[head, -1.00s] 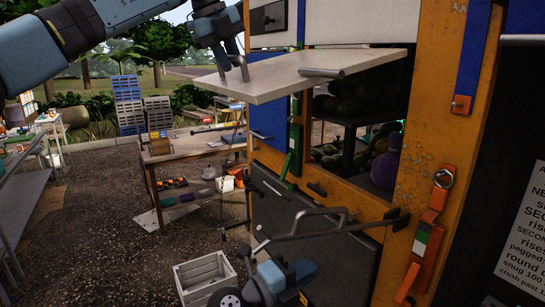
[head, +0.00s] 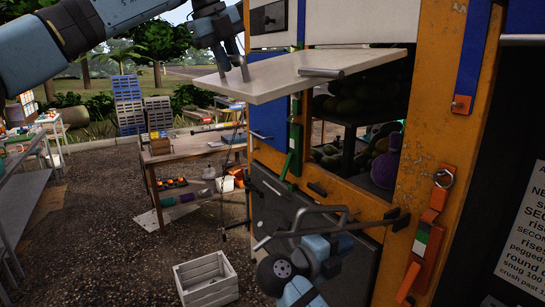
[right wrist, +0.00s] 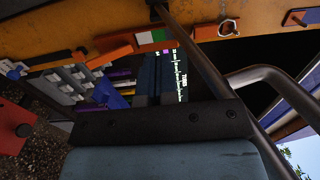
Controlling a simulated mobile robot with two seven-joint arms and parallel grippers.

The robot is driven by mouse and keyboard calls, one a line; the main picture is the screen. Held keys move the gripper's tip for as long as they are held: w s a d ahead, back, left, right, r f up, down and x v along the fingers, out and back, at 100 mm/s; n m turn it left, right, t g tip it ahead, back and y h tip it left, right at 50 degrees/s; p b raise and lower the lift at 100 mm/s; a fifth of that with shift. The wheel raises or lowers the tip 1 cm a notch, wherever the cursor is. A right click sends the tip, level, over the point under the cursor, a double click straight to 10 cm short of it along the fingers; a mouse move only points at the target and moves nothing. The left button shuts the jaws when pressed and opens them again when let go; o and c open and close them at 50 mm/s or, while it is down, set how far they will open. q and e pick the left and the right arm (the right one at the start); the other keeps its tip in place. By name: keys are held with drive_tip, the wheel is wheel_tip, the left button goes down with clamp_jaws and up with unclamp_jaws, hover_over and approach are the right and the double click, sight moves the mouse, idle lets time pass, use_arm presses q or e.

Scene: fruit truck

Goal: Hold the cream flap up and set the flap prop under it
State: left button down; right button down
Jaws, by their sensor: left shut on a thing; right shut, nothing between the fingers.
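My left gripper (head: 235,74) is shut on the flap's left outer edge. My right gripper (head: 318,244) is low in front of the truck, close to a curved grey rail, partly hidden. It is shut and empty; its dark fingers also show in the right wrist view (right wrist: 155,80). A green bar (head: 292,152) stands upright on the post left of the opening under the flap; I cannot tell whether it is the flap prop.
The curved grey rail (head: 300,234) sticks out from the truck beside my right gripper. A purple flask-shaped thing (head: 386,170) stands inside the opening. A white crate (head: 206,280) lies on the gravel, and a wooden table (head: 190,152) stands behind. An orange strap (head: 428,235) hangs at right.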

sight(353, 228)
drive_tip(key=shift+w+d+r, duration=0.35)
drive_tip(key=shift+w+d, duration=0.05)
drive_tip(key=shift+d, duration=0.3)
drive_tip(key=shift+r, duration=0.1)
idle(1.5)
drive_tip(key=shift+w+d+r, duration=0.1)
drive_tip(key=shift+d+r, duration=0.1)
drive_tip(key=shift+r, duration=0.35)
drive_tip(key=shift+w+d+r, duration=0.1)
drive_tip(key=shift+d+r, duration=0.05)
drive_tip(key=shift+r, duration=0.4)
drive_tip(key=shift+r, duration=0.1)
drive_tip(key=shift+w+d+r, duration=0.15)
drive_tip(key=shift+d+r, duration=0.1)
drive_tip(key=shift+r, duration=0.25)
drive_tip(key=shift+w+d+r, duration=0.15)
drive_tip(key=shift+d+r, duration=0.05)
drive_tip(key=shift+r, duration=0.3)
drive_tip(key=shift+d+r, duration=0.1)
drive_tip(key=shift+r, duration=0.05)
drive_tip(key=shift+w+d+r, duration=0.2)
drive_tip(key=shift+d+r, duration=0.05)
drive_tip(key=shift+r, duration=0.25)
drive_tip(key=shift+w+d+r, duration=0.15)
drive_tip(key=shift+d+r, duration=0.1)
drive_tip(key=shift+r, duration=0.2)
